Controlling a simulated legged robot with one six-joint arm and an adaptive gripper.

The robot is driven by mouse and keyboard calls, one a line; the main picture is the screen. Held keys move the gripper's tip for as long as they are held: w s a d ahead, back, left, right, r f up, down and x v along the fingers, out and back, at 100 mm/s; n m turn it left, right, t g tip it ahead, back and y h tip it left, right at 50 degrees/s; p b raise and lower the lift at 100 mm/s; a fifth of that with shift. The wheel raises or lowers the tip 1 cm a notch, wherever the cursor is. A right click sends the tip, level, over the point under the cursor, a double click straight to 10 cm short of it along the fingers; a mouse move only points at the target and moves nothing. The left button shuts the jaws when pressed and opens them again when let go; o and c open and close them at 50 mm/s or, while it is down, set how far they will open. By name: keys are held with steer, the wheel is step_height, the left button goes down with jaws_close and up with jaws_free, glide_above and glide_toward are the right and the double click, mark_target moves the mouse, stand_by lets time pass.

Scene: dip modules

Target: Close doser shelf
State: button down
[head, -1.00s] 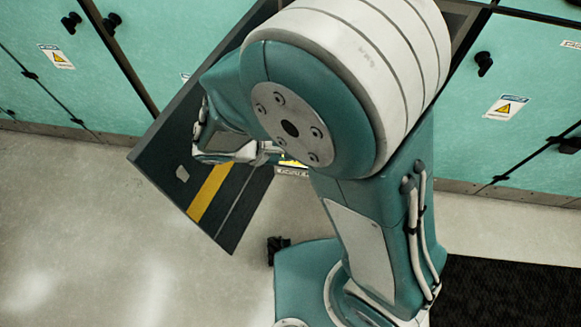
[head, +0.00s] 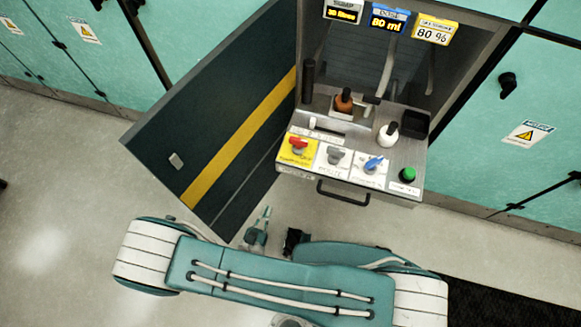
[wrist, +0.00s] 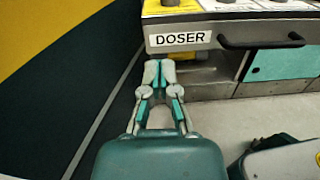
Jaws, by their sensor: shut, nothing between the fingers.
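The doser shelf (head: 312,173) sticks out of the open cabinet, with a dark bar handle (head: 343,193) on its front. In the wrist view the shelf front carries a DOSER label (wrist: 180,39), with the handle (wrist: 262,41) right of it. My gripper (head: 265,212) is low in front of the shelf, to the left of the handle, near the open door. In the wrist view my gripper (wrist: 158,72) is shut and empty, its tips just below the label. I cannot tell whether the tips touch the shelf front.
The open dark cabinet door (head: 215,140) with a yellow stripe stands left of the shelf. Red, grey and blue knobs, a green button (head: 408,174) and two small bottles are on the shelf. Displays (head: 390,20) hang above. Teal cabinets flank it; the floor in front is pale.

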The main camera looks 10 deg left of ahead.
glide_toward(283, 164)
steer(key=shift+n+y, duration=0.3)
steer(key=w, duration=0.5)
steer(key=w+d, duration=0.1)
steer(key=w, duration=0.1)
steer(key=shift+w+r, duration=0.1)
steer(key=shift+w, duration=0.25)
